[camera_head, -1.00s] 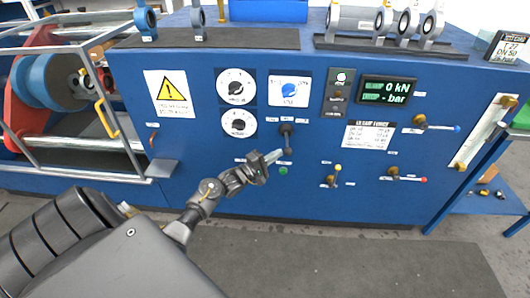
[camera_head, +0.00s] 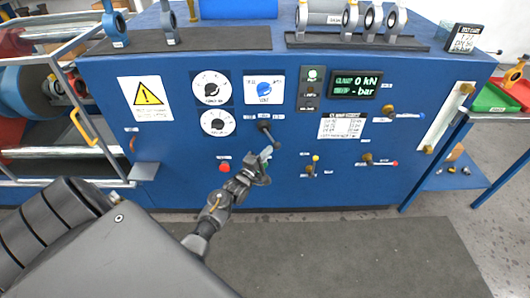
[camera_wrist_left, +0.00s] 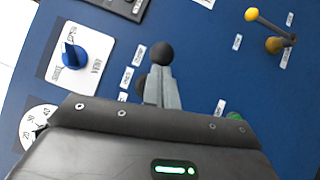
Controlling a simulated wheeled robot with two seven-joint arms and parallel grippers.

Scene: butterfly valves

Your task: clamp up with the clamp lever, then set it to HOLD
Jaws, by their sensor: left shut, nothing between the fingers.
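The clamp lever (camera_head: 270,134) is a dark lever on the blue panel, below the blue dial. It points down and to the right in the head view. My left gripper (camera_head: 267,152) is shut and empty, with its pale fingertips close to the lever's lower end. In the left wrist view the lever's black ball knob (camera_wrist_left: 163,54) shows just beyond the shut fingers (camera_wrist_left: 162,90); whether they touch it I cannot tell. The labels by the lever are too small to read. The display (camera_head: 355,86) reads 0 kN and "- bar". My right gripper is not in view.
A yellow-tipped lever (camera_head: 312,167) is right of my gripper, with a red-tipped lever (camera_head: 380,161) and a blue-tipped lever (camera_head: 400,114) farther right. A red button (camera_head: 224,167) is to the left. A blue dial (camera_wrist_left: 70,54) is left of the knob.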

